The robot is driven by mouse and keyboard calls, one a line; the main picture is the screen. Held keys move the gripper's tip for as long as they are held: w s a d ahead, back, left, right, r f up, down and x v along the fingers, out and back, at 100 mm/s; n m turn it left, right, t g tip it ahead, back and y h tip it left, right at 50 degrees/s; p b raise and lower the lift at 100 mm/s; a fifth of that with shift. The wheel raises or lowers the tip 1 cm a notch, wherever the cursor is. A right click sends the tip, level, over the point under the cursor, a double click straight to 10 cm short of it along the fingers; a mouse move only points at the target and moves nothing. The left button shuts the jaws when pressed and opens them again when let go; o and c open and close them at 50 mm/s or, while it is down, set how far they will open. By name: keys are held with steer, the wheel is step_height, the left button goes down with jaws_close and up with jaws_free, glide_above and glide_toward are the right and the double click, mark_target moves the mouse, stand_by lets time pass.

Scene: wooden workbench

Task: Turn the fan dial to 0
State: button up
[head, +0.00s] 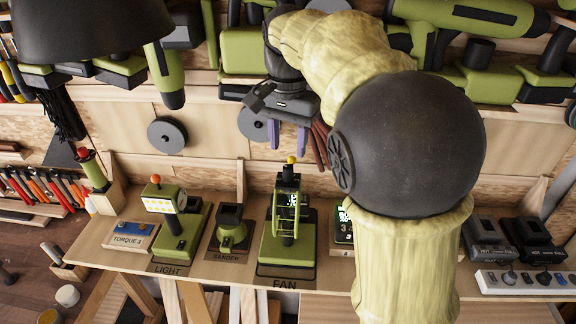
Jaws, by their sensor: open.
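The fan (268,247) is a green and black unit standing on the shelf behind its FAN label. A small yellow knob (291,160) sits at its top; I cannot tell whether this is the dial. No dial number is readable, and the fan's far side is hidden. My gripper (288,139) is open, with two purple fingers pointing down. It is just above and behind the top of the fan in the picture, with nothing between the fingers. I see no clear contact with the knob.
A green work light (181,247) with an orange knob and a sander (232,234) stand left of the fan. A small display unit (343,226) is at its right, partly hidden by my arm. Power tools hang above. Chargers (533,242) and a power strip (520,280) lie at right.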

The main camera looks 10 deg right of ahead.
mark_target(288, 167)
step_height(288, 167, down, 7)
steer(key=shift+p, duration=0.45)
jaws_close()
